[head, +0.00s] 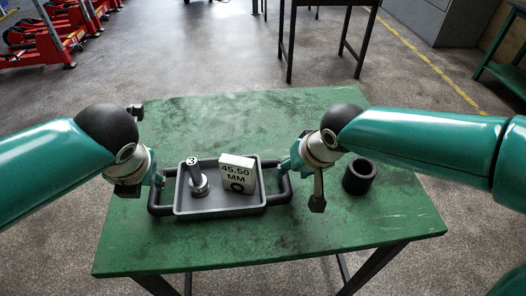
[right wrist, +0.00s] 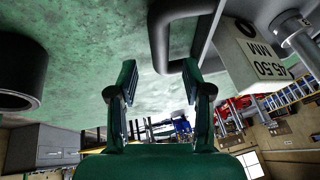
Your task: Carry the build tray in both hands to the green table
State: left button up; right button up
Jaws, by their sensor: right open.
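The grey build tray (head: 220,211) with black side handles rests on the green table (head: 330,235). In it stand a metal pin (head: 198,182) marked 3 and a white block (head: 238,175) marked 45.50 MM. My left gripper (head: 159,180) is at the left handle; the arm partly hides it, and its jaws are too small to judge. My right gripper (head: 286,166) is at the right handle. In the right wrist view its two fingers (right wrist: 160,84) are apart, with the black handle (right wrist: 159,40) close by their tips; whether they touch it is unclear.
A black ring (head: 360,176) stands on the table to the right of the tray. The table's front and far surface is bare. Another dark-legged table (head: 330,8) stands behind, with red equipment (head: 45,45) at the back left and a grey cabinet (head: 440,18) at the back right.

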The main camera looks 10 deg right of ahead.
jog(key=v, duration=0.6)
dwell(0.3)
